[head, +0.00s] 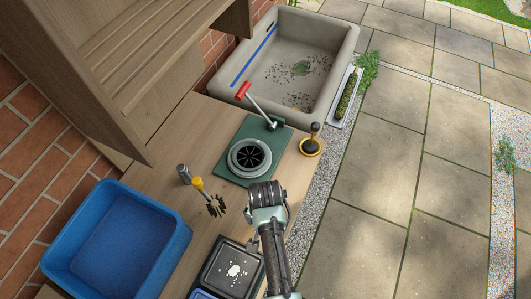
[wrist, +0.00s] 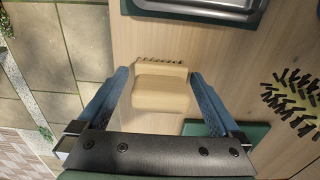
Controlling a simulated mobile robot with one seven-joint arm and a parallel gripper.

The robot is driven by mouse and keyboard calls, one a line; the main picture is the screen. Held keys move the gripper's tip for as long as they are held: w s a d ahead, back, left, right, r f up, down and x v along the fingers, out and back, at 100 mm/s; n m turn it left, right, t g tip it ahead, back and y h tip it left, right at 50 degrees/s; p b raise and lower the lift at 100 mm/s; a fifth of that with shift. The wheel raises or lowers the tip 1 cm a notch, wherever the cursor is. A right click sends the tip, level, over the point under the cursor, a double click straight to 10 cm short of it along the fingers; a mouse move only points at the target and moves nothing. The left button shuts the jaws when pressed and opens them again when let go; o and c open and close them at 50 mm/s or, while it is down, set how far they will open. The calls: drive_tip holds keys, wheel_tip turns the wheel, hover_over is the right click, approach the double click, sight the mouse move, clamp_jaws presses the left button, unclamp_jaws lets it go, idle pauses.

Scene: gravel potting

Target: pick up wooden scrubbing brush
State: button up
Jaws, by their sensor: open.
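The wooden scrubbing brush (wrist: 160,95) is a pale tan block with a row of dark bristles along its far edge in the wrist view. It is on or just above the wooden bench; I cannot tell its exact height. My gripper (wrist: 160,76) is open, with one blue-grey finger on each side of the brush and a narrow gap visible on both sides. In the head view my gripper (head: 266,192) is over the bench's right edge, beside the green plate, and the brush is hidden beneath or behind it.
A green plate with a round dark opening (head: 250,156) and a red-handled lever is just beyond my gripper.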

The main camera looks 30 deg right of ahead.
drive_tip(key=shift+f, duration=0.2)
drive_tip(key=c, duration=1.3)
wheel_tip(320, 180, up, 10)
drive_tip(key=shift+r, duration=0.1)
drive_tip(key=o, duration=0.7)
drive_tip(key=c, duration=0.5)
